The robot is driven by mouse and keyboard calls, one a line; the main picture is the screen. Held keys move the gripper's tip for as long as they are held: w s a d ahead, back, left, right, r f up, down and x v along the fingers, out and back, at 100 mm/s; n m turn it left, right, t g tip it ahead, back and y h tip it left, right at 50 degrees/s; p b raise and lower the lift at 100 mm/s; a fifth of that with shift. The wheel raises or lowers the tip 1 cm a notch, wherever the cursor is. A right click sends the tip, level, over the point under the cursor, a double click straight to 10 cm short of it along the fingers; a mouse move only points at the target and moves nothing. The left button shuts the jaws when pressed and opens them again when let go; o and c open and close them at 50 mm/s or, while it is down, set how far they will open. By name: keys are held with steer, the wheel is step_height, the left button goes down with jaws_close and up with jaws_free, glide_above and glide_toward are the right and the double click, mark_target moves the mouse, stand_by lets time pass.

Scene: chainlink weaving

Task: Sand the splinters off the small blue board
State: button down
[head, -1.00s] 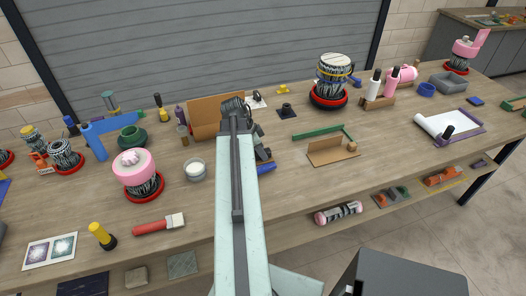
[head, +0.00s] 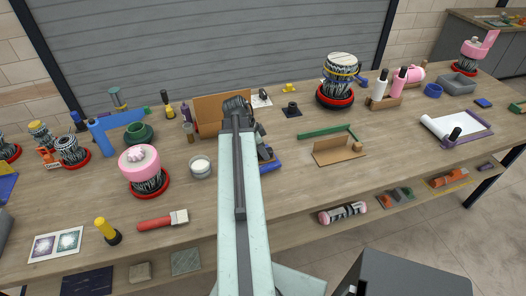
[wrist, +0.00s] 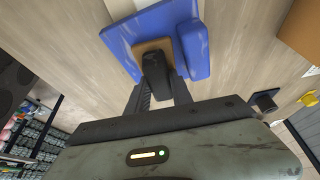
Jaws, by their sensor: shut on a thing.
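The blue board (wrist: 146,32) lies flat on the wooden bench in the wrist view, with a smaller raised blue piece (wrist: 194,50) at its right. A corner of the blue also shows right of my arm in the head view (head: 273,161). My gripper (wrist: 158,84) is shut on a dark handle (wrist: 155,62) with a tan block (wrist: 150,45) at its far side. The tan block is over the board; whether it touches is hard to tell. No splinters can be made out. In the head view my arm hides most of this.
A low tan holder (head: 338,150) and green strip (head: 322,132) lie to the right.

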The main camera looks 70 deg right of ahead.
mark_target(270, 148)
steer(key=shift+s+d, duration=1.1)
steer(key=shift+d, duration=0.05)
steer(key=shift+w+a+f, duration=0.1)
steer(key=shift+w+a, duration=1)
steer(key=shift+a, duration=0.15)
steer(key=shift+d, duration=0.1)
